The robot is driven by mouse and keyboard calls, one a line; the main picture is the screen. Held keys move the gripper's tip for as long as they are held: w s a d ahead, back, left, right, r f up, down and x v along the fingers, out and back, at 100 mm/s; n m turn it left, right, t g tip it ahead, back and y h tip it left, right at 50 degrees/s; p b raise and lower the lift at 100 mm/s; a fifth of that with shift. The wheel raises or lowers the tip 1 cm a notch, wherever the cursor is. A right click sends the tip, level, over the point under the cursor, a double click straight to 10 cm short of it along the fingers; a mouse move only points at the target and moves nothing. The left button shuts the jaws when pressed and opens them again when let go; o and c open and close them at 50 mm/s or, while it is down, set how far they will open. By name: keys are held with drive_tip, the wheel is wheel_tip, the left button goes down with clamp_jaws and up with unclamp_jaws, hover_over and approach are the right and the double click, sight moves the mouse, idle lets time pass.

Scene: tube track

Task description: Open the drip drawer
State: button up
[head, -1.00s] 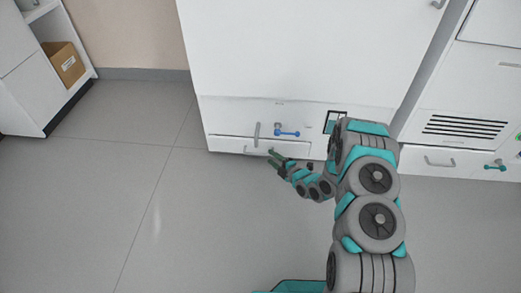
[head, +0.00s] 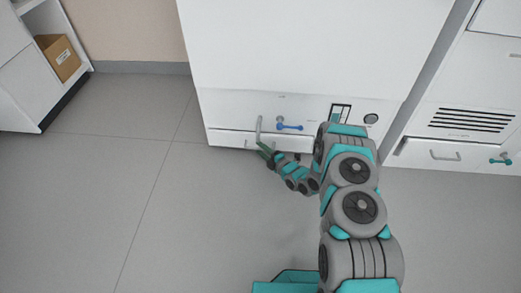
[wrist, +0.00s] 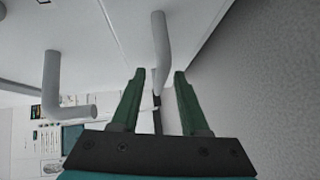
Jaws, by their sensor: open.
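The drip drawer (head: 226,138) is the low white front at the foot of the large white cabinet. It looks shut. In the head view, a grey handle piece (head: 245,143) shows on its front, the rest hidden behind my gripper. A second grey bent bar (wrist: 53,85) lies left of the fingers.
An upright grey lever (head: 259,128) and a blue valve handle (head: 289,126) sit just above the drawer on the white cabinet (head: 310,50). Another cabinet with a handle (head: 445,156) and a teal valve (head: 500,160) stands at right. Floor at left is clear.

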drive_tip(key=shift+w+a, duration=0.15)
drive_tip(key=shift+w, duration=0.05)
clamp_jaws()
idle(0.3)
drive_tip(key=shift+f, duration=0.1)
idle(1.0)
